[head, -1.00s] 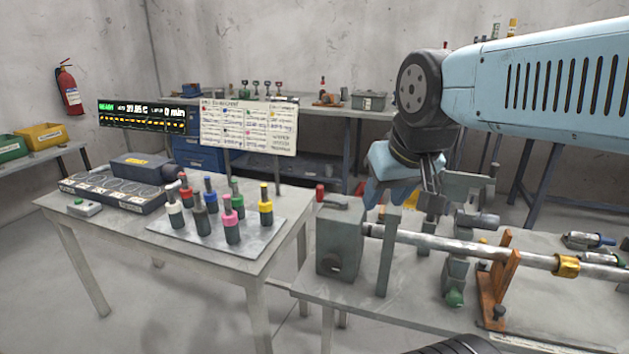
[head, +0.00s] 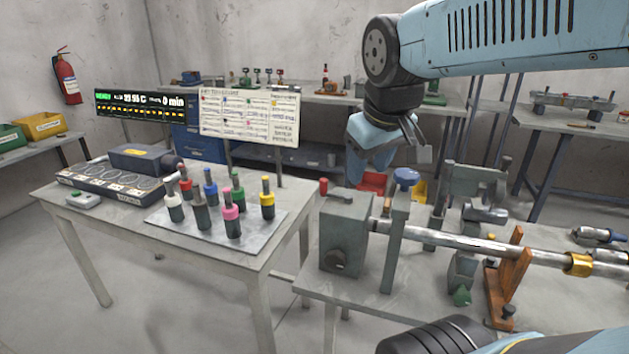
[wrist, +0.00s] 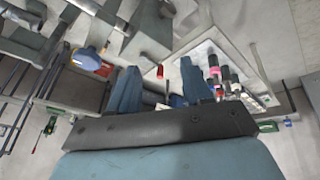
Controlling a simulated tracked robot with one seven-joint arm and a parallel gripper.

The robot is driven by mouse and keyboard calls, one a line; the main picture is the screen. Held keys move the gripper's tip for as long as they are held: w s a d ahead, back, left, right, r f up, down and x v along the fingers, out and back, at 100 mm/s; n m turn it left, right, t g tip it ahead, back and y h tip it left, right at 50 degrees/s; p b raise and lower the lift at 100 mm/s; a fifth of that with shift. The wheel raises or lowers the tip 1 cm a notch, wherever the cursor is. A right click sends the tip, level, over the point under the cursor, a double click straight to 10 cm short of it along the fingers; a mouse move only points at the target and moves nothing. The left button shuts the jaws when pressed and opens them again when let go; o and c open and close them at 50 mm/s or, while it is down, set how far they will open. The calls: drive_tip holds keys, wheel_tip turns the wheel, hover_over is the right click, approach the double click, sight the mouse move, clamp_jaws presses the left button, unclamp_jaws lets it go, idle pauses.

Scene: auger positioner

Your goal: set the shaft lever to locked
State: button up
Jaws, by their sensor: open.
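The shaft (head: 470,243) lies level on stands on the right table, entering a grey block at its left end. A short lever with a red knob (head: 323,187) lies across the top of this grey block (head: 343,235), knob to the left. I see no locked mark on it. The red knob also shows in the wrist view (wrist: 160,72), beyond the fingertips. My gripper (head: 368,170) is open and empty behind and above the block, apart from the lever. Its two blue fingers (wrist: 162,85) stand wide apart in the wrist view.
A blue round knob (head: 407,177) tops a post behind the shaft. An orange stand (head: 508,280) and a grey clamp (head: 475,180) flank the shaft. The left table holds a plate of several coloured bottles (head: 230,215). Red (head: 374,183) and yellow bins sit behind.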

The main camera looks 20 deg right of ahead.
drive_tip(key=w+a+n+g+h, duration=0.2)
drive_tip(key=w+n, duration=0.6)
drive_tip(key=w, duration=0.3)
drive_tip(key=n+g+h, duration=0.2)
drive_tip(key=n, duration=0.7)
approach(322, 179)
drive_tip(key=x, duration=1.1)
drive_tip(key=shift+c, duration=0.3)
drive_tip(key=shift+r, duration=0.1)
clamp_jaws()
drive_tip(key=shift+a, duration=0.2)
